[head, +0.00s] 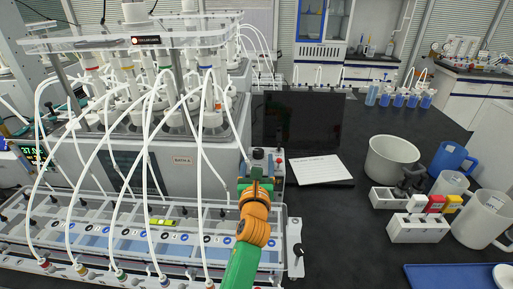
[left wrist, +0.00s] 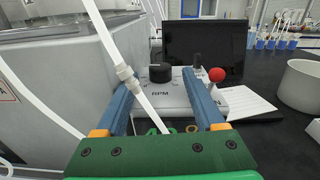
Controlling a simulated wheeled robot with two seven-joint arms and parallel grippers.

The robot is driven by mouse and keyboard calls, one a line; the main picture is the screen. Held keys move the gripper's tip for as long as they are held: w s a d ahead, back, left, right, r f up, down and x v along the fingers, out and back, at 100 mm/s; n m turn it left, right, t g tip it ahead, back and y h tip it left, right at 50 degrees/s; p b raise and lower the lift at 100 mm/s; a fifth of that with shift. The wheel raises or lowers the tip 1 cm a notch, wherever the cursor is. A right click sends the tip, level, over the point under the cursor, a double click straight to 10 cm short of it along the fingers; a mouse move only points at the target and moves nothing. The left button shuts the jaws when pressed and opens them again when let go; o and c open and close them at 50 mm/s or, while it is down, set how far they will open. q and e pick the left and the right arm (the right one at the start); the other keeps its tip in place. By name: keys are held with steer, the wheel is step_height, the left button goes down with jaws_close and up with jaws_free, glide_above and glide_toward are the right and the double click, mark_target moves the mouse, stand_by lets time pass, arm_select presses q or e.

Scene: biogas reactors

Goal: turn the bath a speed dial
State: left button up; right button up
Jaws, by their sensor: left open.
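The speed dial is a black round knob (left wrist: 160,73) on a light grey box marked RPM (left wrist: 172,97) in the left wrist view. In the head view this box (head: 278,180) stands at the right end of the large grey bath labelled BATH A (head: 182,160). My left gripper (head: 258,168) is over the box, and its green body hides part of it. In the left wrist view its blue fingers are apart, with the dial framed between their tips. I cannot tell whether they touch it. My right gripper is not in view.
A red ball-topped lever (left wrist: 216,75) stands right of the dial. A white tube (left wrist: 112,55) crosses near the left finger. A dark screen (head: 303,120) stands behind, and a paper sheet (head: 312,168) lies to the right. A white bowl (head: 391,158) and mugs stand farther right.

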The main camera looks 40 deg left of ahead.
mark_target(258, 150)
arm_select(q)
steer(key=x, duration=0.5)
steer(key=shift+s+d, duration=0.1)
steer(key=shift+s, duration=0.05)
jaws_close()
steer(key=r+m+h+p, duration=0.1)
steer(key=p, duration=0.2)
steer(key=shift+t, duration=0.4)
steer(key=shift+f+h+p, duration=0.15)
steer(key=shift+h+p, duration=0.2)
steer(key=shift+h, duration=0.05)
steer(key=shift+f, duration=0.25)
jaws_free()
steer(key=shift+d, duration=0.15)
